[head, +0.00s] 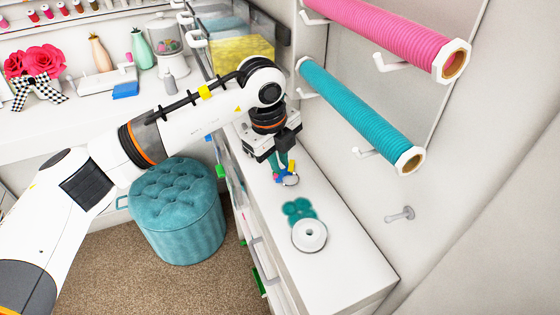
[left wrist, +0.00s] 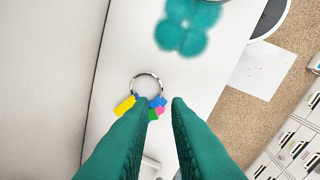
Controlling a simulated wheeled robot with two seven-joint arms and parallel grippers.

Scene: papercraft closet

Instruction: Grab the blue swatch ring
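The swatch ring (head: 291,181) lies on the white counter top (head: 345,262), a silver ring with small coloured swatches. In the left wrist view the ring (left wrist: 147,83) shows above my fingertips, with yellow, blue, pink and green swatches at its lower side. My left gripper (head: 281,170) is over the swatches, pointing down at the counter. My right gripper is not in view.
A teal flower-shaped item (head: 298,210) and a white round disc (head: 309,236) lie nearer on the counter. Pink (head: 400,32) and teal (head: 360,112) rolls stick out from the wall at right. A wall peg (head: 400,214) is below them. A teal tufted stool (head: 176,212) stands left.

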